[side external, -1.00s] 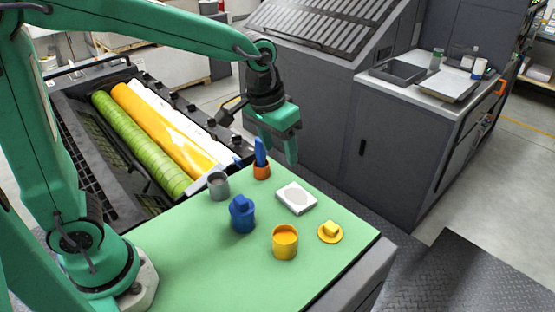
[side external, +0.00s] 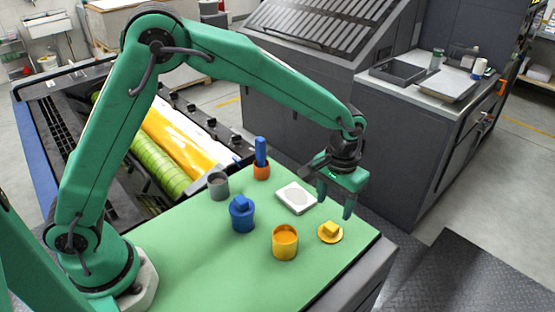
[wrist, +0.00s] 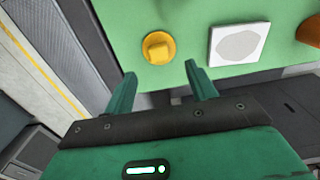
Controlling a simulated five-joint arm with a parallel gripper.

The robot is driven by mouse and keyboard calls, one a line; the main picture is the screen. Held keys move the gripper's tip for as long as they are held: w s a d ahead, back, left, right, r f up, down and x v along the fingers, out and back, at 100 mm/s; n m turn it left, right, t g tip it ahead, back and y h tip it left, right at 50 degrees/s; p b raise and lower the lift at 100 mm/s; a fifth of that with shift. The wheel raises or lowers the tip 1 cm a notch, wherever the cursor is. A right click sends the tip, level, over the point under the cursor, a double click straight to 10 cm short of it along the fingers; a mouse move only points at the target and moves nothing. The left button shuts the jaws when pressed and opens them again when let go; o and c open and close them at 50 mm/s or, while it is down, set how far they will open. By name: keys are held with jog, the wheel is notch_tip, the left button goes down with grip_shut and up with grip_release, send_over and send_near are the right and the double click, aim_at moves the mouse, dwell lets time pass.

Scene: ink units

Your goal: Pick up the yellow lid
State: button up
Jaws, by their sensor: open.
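The yellow lid (side external: 330,232) is a flat disc with a square knob. It lies knob up on the green table top near its right corner, and it also shows in the wrist view (wrist: 158,48) just beyond my fingertips. My gripper (side external: 335,204) is open and empty, above and slightly behind the lid, with its fingers pointing down. In the wrist view my gripper (wrist: 160,72) has its two fingers apart, with the lid ahead of the gap between them. An open cup of yellow ink (side external: 285,243) stands to the left of the lid.
A white block with a grey round patch (side external: 296,198) lies left of my gripper. A blue lidded pot (side external: 242,215), a grey cup (side external: 218,187) and an orange holder (side external: 262,170) with a blue item stand further left. The table's right edge (side external: 361,254) is close to the lid.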

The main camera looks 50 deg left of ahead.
aim_at(332, 226)
jog(key=shift+f, duration=1.3)
jog(key=shift+d+f, duration=0.1)
jog(key=shift+f, duration=2.5)
jog(key=c, duration=1.1)
